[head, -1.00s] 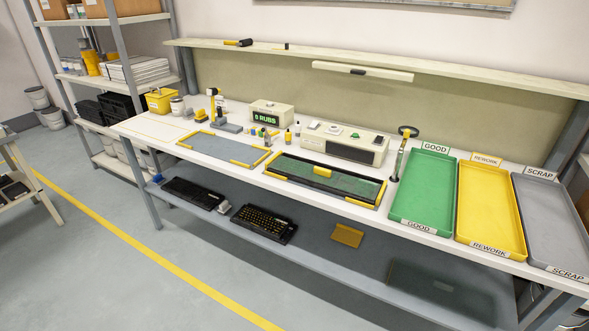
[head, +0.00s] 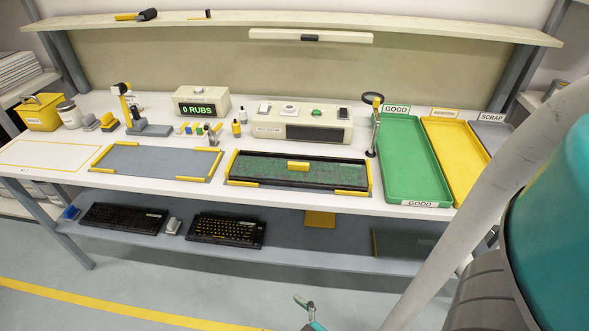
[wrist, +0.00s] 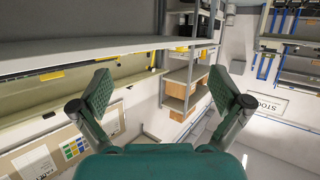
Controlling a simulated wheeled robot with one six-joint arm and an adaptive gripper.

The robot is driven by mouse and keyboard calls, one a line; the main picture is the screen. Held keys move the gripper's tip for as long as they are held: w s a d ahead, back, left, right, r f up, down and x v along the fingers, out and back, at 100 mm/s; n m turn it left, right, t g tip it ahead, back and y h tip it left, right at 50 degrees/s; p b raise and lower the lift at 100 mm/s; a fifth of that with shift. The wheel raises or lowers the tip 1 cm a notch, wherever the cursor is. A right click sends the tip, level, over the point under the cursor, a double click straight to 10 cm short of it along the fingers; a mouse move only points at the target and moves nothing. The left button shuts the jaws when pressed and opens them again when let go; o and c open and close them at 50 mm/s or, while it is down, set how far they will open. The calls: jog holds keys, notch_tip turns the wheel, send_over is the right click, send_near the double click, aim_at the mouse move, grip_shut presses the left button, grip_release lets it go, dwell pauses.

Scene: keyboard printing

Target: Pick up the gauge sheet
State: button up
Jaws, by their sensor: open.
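No sheet is clearly marked as a gauge sheet. Candidates are a flat ochre-yellow sheet (head: 320,218) on the bench's lower shelf and a dark green panel (head: 400,243) to its right on that shelf. A green patterned sheet (head: 275,172) also lies in the black frame on the bench top, with a yellow block on it. My gripper (wrist: 160,92) is open and empty in the wrist view, its two green pads wide apart and facing shelving, away from the bench top's trays. In the head view, a small tip, perhaps my gripper's, shows at the bottom edge.
Two keyboards, one at the left (head: 122,217) and one with yellow keys (head: 226,229), lie on the lower shelf. Green (head: 411,180), yellow (head: 460,150) and grey trays stand at the right. My arm covers the right side. Floor before the bench is clear.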

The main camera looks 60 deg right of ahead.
jog(key=w+d+m+g+h, duration=0.1)
jog(key=w+d+m+h, duration=0.25)
jog(key=w+d, duration=0.45)
jog(key=m+g+h, duration=0.7)
jog(key=m+h, duration=0.1)
send_near(298, 166)
jog(key=x, duration=0.3)
jog(key=shift+w+d+r, duration=0.1)
jog(key=shift+w+d, duration=0.1)
jog(key=shift+d, duration=0.15)
jog(key=shift+f+x, duration=0.15)
jog(key=shift+x, duration=1.35)
jog(key=shift+f+x, duration=0.15)
jog(key=shift+x, duration=1.3)
jog(key=shift+s+r, duration=0.1)
jog(key=c, duration=1.7)
